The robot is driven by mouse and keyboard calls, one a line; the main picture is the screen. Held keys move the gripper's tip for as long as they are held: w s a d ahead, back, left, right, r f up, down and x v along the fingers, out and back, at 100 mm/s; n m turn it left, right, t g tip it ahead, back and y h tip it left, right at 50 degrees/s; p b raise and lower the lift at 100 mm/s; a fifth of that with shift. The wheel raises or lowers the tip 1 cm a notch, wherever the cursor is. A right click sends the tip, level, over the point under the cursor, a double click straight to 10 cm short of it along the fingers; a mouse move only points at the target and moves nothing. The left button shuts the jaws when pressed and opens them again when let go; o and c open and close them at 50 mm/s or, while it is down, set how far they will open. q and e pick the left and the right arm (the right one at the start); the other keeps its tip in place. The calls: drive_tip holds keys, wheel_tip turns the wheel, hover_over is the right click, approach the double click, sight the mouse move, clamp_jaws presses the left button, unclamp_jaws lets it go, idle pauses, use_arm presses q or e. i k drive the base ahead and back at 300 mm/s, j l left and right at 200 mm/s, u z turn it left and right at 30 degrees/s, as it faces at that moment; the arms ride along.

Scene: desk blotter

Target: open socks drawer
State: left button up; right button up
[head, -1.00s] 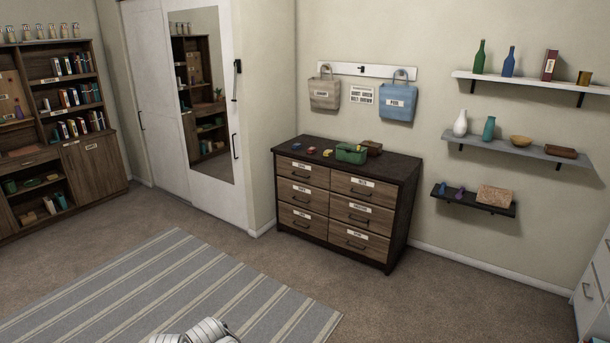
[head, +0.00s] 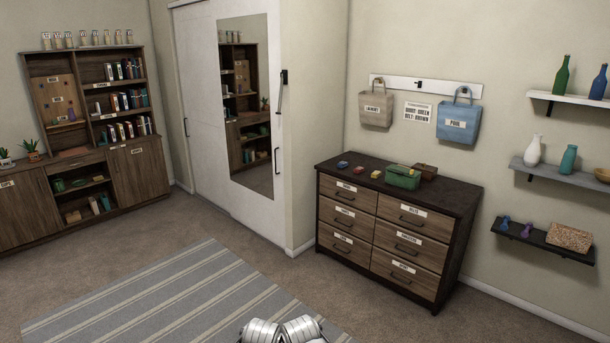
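A dark-topped dresser (head: 452,250) with wooden drawer fronts in two columns stands against the wall, right of centre. Its drawers all look shut. Each has a dark bar handle and a small white label. The labels are too small to read surely, so I cannot tell which is the socks drawer. The left column has a top drawer (head: 340,195), a middle drawer (head: 335,219) and a bottom drawer (head: 335,242). Neither of my grippers is in view. Only white parts of my own body show at the bottom edge.
A green box (head: 403,177) and small colored items stand on the dresser. Two bags (head: 458,124) hang above it, and shelves (head: 540,240) jut from the wall at right. A striped rug (head: 190,300) and bare carpet lie before the dresser. A bookcase (head: 140,172) stands at left.

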sight(361, 197)
drive_tip(key=i+l+z, duration=0.1)
drive_tip(key=i+z, duration=0.4)
drive_tip(key=i, duration=1.25)
drive_tip(key=i+u, duration=0.15)
drive_tip(key=i, duration=0.3)
drive_tip(key=i+l+u, duration=0.1)
drive_tip(key=i, duration=0.4)
drive_tip(key=i+l+u, duration=0.15)
drive_tip(key=i, duration=0.3)
drive_tip(key=i+l+u, duration=0.1)
drive_tip(key=i, duration=0.35)
drive_tip(key=i+l+u, duration=0.15)
drive_tip(key=i, duration=0.3)
drive_tip(key=l, duration=0.1)
